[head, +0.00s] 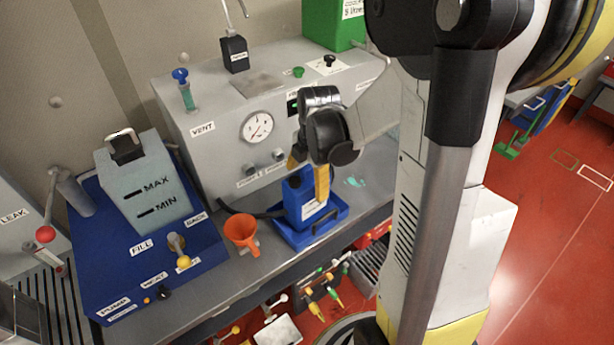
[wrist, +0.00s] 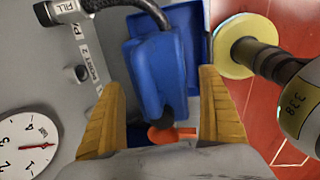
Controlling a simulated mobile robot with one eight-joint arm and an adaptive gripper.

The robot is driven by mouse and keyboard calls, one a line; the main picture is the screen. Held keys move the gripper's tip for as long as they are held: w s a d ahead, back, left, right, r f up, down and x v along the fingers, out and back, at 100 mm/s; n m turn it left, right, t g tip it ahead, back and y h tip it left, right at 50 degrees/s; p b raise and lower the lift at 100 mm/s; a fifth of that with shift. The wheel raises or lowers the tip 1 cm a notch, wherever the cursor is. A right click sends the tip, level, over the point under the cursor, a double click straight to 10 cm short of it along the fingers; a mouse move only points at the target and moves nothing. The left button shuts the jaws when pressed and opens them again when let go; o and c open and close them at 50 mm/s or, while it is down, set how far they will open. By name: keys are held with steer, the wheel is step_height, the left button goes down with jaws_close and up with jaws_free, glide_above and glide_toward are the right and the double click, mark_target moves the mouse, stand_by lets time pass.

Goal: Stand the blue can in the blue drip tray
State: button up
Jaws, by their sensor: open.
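The blue can (head: 296,196) stands upright, as far as I can tell, inside the blue drip tray (head: 331,226) on the grey bench. My gripper (head: 307,174) is open just above it, its two yellow fingers on either side of the can's upper part. In the wrist view the blue can (wrist: 158,75) lies between the spread fingers of my gripper (wrist: 163,115), with gaps visible on both sides. The drip tray (wrist: 198,40) shows along the can's right side there. The can's base is partly hidden by the tray wall.
An orange funnel (head: 241,231) stands left of the tray. A blue pump unit (head: 130,262) with a grey tank is farther left. The grey panel with a gauge (head: 257,127) rises behind. A black hose (head: 240,211) runs behind the tray. The bench's front edge is close to the tray.

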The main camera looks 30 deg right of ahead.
step_height(320, 180, up, 12)
steer(key=s, duration=0.2)
